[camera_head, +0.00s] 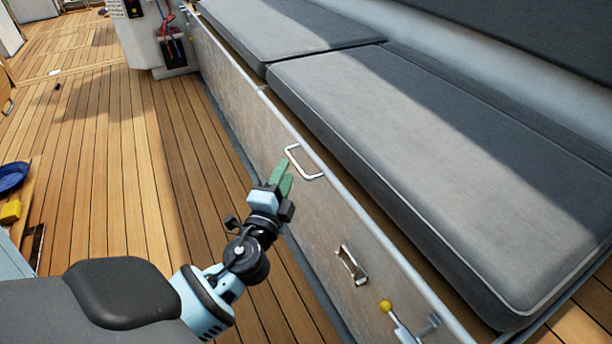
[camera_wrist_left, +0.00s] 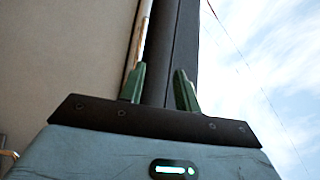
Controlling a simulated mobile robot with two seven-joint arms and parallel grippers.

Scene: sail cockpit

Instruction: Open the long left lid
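A long bench runs diagonally across the head view, with a pale front panel (camera_head: 235,100) and grey cushions (camera_head: 400,150) on top. I cannot tell which part is the long left lid. A U-shaped metal handle (camera_head: 303,162) sits at the panel's upper edge. My left gripper (camera_head: 283,178) is just to the left of and below this handle, with its green fingers pointing up. In the left wrist view the fingers (camera_wrist_left: 160,87) are apart with nothing held between them; a pale rail (camera_wrist_left: 139,40) and a dark strip (camera_wrist_left: 183,45) lie beyond. My right gripper is not in view.
A metal latch (camera_head: 351,265) and a yellow-knobbed lever (camera_head: 386,306) are lower along the bench front. A white console (camera_head: 155,35) stands at the far end. The plank deck (camera_head: 110,170) is mostly clear; a blue dish (camera_head: 12,177) and a yellow item (camera_head: 10,211) lie at the left edge.

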